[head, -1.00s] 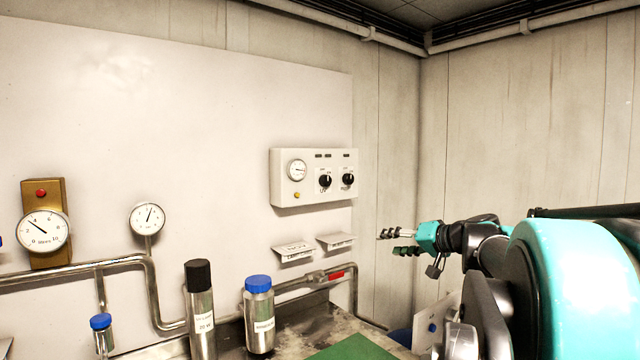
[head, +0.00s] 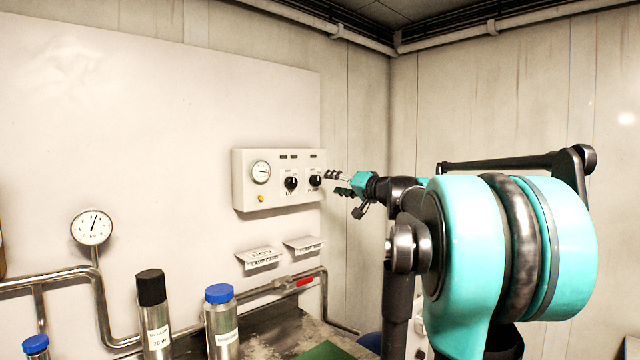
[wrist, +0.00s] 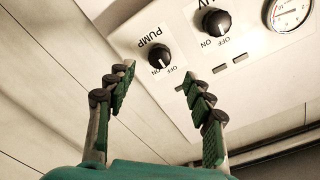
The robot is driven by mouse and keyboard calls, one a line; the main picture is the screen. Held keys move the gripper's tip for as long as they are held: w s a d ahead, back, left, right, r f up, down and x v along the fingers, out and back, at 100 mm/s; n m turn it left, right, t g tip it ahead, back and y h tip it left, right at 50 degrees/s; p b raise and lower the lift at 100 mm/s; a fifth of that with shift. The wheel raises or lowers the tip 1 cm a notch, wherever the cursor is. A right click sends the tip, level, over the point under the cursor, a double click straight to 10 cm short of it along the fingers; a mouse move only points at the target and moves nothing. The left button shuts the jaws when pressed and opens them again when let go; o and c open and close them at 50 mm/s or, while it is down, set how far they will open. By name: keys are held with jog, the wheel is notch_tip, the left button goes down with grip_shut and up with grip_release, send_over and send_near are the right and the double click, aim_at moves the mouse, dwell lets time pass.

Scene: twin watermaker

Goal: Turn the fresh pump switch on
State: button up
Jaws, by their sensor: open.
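The white control box (head: 240,182) hangs on the wall panel and carries two black knobs. The right one is the pump knob (head: 316,180); in the wrist view the knob (wrist: 160,57) sits beneath the word PUMP, with ON and OFF printed beside it. Whether its white mark points to ON or OFF is unclear. My gripper (head: 338,183) is just right of the box. In the wrist view my gripper (wrist: 157,80) is open and empty, its fingers spread on either side below the pump knob, with no visible contact.
The UV knob (wrist: 216,22) is beside the pump knob, with a round gauge (wrist: 290,12) beyond it. Bottles (head: 222,325) stand lower left. The wall right of the box is bare.

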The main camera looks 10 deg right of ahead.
aim_at(318, 181)
jog(key=x, duration=0.7)
jog(key=shift+a, duration=0.1)
jog(key=shift+c, duration=0.2)
jog(key=c, duration=1.1)
jog(key=shift+m, duration=0.3)
jog(key=m, duration=1)
jog(key=shift+r+m, duration=0.1)
jog(key=shift+m, duration=0.3)
